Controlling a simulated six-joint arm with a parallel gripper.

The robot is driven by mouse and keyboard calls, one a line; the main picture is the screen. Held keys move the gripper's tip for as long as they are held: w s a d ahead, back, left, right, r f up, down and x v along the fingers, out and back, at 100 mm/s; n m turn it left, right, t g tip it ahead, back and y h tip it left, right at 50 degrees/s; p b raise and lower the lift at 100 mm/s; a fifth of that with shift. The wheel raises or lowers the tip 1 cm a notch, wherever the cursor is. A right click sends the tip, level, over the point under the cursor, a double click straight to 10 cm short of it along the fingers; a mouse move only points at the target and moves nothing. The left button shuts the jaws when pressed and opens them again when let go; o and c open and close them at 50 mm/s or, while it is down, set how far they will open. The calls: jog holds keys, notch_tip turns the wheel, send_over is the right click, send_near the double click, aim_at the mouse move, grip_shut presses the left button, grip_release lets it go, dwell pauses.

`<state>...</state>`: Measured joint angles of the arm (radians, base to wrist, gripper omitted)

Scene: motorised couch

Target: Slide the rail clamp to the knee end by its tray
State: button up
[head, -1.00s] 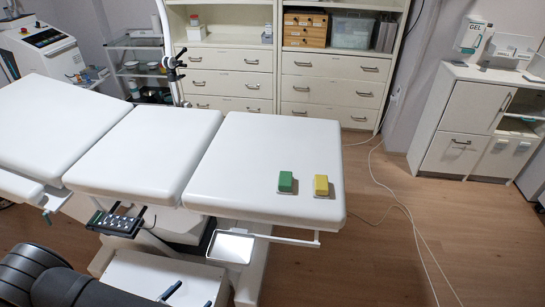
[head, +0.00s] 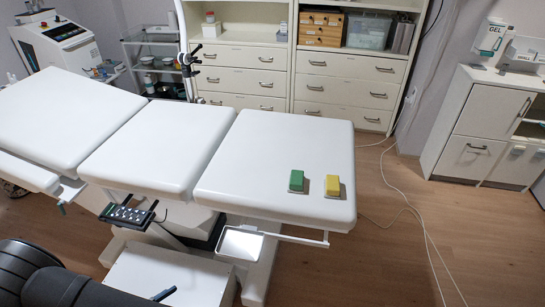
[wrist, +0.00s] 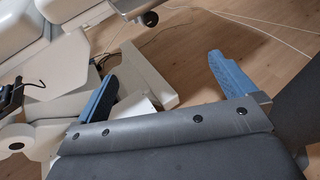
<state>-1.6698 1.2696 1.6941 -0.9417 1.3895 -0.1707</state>
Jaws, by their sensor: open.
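The white square tray (head: 240,243) hangs beside the near edge of the couch, under the joint between the middle and right cushions. A thin side rail (head: 290,238) runs right from it along the end cushion (head: 275,165). The rail clamp is too small to make out clearly at the tray. In the head view one blue fingertip (head: 163,294) shows at the bottom, lower left of the tray.
A green block (head: 297,180) and a yellow block (head: 332,186) lie on the end cushion. A button handset (head: 130,213) hangs at the near edge, left of the tray. A white base box (head: 165,272) stands below. Floor right of the couch is clear except for cables (head: 410,205).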

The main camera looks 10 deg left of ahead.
jog(key=w+d+r+m+g+y, duration=0.2)
jog(key=w+r, duration=0.4)
jog(key=w, duration=0.3)
jog(key=w+d+r+m+g+y, duration=0.2)
jog(key=w+d+r+m+g, duration=0.2)
jog(key=w, duration=0.6)
jog(key=w+d+r+m+g+y, duration=0.3)
jog(key=w+r+m+g, duration=0.3)
jog(key=w+r, duration=0.2)
jog(key=shift+w+d+r+m, duration=0.2)
jog(key=shift+w+d+m, duration=0.1)
jog(key=shift+w+d, duration=0.35)
jog(key=shift+a, duration=0.1)
